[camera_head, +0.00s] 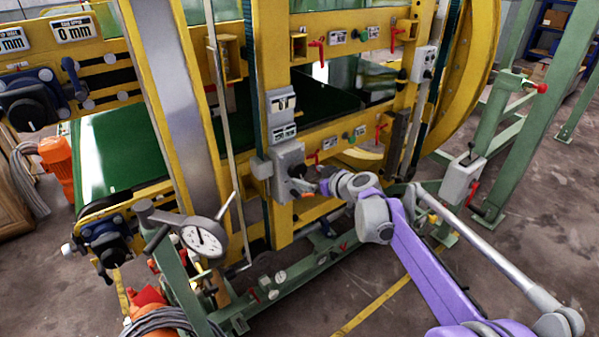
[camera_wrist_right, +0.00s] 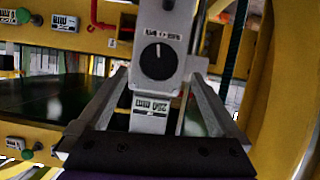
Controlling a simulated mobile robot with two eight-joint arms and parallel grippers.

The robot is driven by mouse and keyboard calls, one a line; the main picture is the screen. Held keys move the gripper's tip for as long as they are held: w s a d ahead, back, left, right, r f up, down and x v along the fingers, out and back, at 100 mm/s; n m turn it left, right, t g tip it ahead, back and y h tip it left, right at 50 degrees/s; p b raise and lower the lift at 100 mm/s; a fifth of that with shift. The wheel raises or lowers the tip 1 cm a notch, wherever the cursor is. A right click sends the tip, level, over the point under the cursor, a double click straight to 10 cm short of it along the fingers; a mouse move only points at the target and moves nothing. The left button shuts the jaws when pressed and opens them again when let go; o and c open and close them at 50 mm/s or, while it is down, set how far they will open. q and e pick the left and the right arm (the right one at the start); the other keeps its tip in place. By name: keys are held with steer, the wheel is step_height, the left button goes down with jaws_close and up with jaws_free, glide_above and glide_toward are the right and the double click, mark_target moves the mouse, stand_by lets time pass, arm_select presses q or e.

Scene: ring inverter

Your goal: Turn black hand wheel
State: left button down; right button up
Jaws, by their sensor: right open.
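A round black hand wheel (camera_wrist_right: 158,61) with a white mark sits on the face of a grey box (camera_wrist_right: 142,105) in the right wrist view. My right gripper (camera_wrist_right: 160,78) is open, its two fingers spread on either side of the box and wheel, with no visible grip on the wheel. In the head view, the right gripper (camera_head: 308,188) is close in front of the grey box (camera_head: 288,160) on the yellow machine post. The wheel is hard to make out there. My left gripper is not in view.
A yellow frame machine (camera_head: 275,60) with a green belt (camera_head: 120,150) fills the left and middle. A grey hand wheel with a dial (camera_head: 203,238) stands at the front left. Red levers (camera_head: 318,48) line the frame. Green posts (camera_head: 540,110) stand right; open floor (camera_head: 480,285) lies front right.

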mark_target(300, 172)
steer(key=x, duration=0.7)
steer(key=shift+d, duration=0.1)
steer(key=c, duration=1.3)
steer(key=shift+o, duration=0.2)
steer(key=shift+r+m+p, duration=0.1)
steer(key=shift+m+p, duration=0.2)
